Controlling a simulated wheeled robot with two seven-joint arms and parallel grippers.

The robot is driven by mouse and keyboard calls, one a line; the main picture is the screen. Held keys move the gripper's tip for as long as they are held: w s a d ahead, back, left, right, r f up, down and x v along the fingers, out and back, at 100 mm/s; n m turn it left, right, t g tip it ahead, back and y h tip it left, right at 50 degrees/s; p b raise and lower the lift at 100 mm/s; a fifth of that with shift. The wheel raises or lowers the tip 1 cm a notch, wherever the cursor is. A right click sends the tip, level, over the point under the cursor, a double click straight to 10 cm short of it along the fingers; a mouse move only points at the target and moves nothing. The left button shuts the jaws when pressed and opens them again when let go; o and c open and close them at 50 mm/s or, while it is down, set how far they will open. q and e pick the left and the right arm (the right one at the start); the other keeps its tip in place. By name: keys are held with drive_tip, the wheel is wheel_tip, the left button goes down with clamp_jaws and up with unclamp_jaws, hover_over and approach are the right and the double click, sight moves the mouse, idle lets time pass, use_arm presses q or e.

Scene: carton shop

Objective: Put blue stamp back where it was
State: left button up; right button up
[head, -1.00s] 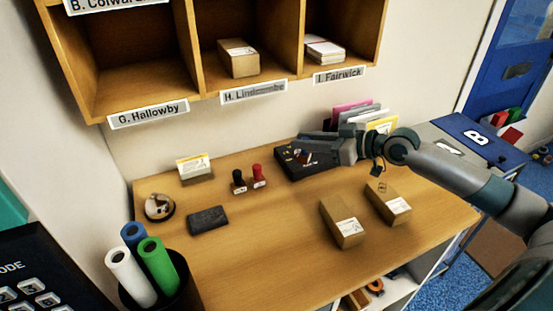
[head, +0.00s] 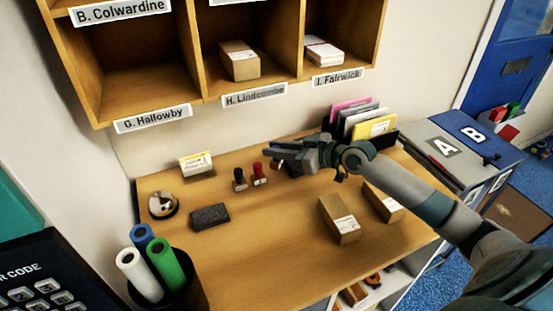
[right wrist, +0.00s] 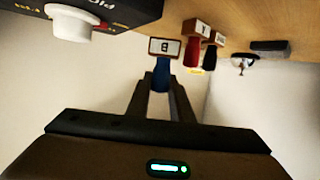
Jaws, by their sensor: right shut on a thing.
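My right gripper (head: 272,152) is over the back of the desk, just right of the red stamp (head: 259,173). In the right wrist view its fingers (right wrist: 160,90) are shut on the blue handle of the blue stamp (right wrist: 161,74), whose wooden base has a white label marked B. In the head view my gripper hides most of the blue stamp. The red stamp also shows in the right wrist view (right wrist: 192,50), beside the black stamp (right wrist: 210,50). The black stamp (head: 239,180) stands left of the red one. I cannot tell whether the blue stamp touches the desk. My left gripper is out of view.
A black box with a white knob (right wrist: 72,22) is close to the gripper. A dark pad (head: 209,217), a round dish (head: 162,205) and a card holder (head: 196,164) lie left. Cartons (head: 340,219) stand front right. The desk's front middle (head: 265,240) is clear.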

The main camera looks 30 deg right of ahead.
sight(279, 161)
wheel_tip(279, 161, down, 3)
drive_tip(key=shift+f+p, duration=0.15)
drive_tip(key=shift+p, duration=0.35)
drive_tip(key=shift+f, duration=0.3)
drive_tip(key=shift+f, duration=0.1)
drive_tip(key=shift+f, duration=0.1)
drive_tip(key=o, duration=0.6)
drive_tip(key=shift+c, duration=0.2)
drive_tip(key=shift+r, duration=0.2)
